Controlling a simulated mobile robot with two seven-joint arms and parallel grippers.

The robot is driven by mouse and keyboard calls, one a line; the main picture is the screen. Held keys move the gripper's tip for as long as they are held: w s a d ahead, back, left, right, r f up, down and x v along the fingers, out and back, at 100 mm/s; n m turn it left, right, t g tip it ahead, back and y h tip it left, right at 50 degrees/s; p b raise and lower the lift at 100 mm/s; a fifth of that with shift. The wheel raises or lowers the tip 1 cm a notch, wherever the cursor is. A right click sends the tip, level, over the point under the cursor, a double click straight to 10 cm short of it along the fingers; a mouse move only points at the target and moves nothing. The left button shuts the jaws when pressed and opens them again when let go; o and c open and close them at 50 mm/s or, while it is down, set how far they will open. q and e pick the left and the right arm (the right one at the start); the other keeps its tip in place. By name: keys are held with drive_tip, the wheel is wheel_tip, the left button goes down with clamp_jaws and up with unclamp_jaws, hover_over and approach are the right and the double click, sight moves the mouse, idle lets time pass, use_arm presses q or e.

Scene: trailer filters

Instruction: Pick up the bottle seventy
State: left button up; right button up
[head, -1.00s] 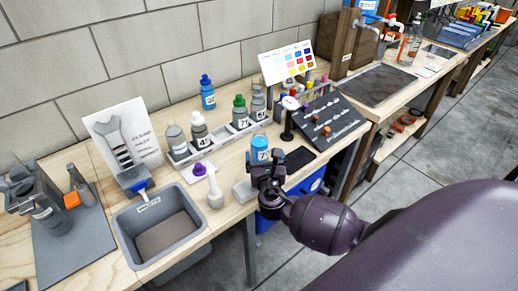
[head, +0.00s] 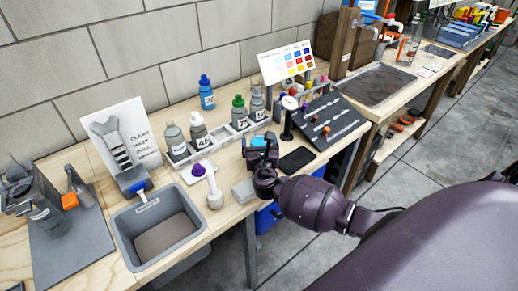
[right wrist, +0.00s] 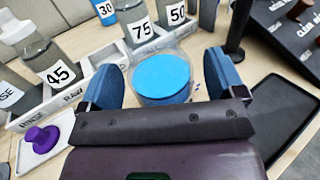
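A clear round container with a blue top surface (right wrist: 162,78) stands on the wooden bench. Its blue top also shows in the head view (head: 258,141). Its label is mostly hidden, so I cannot read seventy on it now. My right gripper (right wrist: 163,80) is open, with one blue-padded finger on each side of the container. Narrow gaps show between the fingers and the container. In the head view my right gripper (head: 262,153) covers much of the container. My left gripper is not in view.
A grey rack (head: 222,137) behind holds bottles labelled 45, 75 (right wrist: 139,25) and 50 (right wrist: 173,14); a blue bottle 30 (head: 206,92) stands behind. A black flat pad (head: 297,159) lies to the right.

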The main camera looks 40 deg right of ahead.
drive_tip(key=c, duration=1)
drive_tip(key=shift+c, duration=0.6)
drive_tip(key=shift+r, duration=0.15)
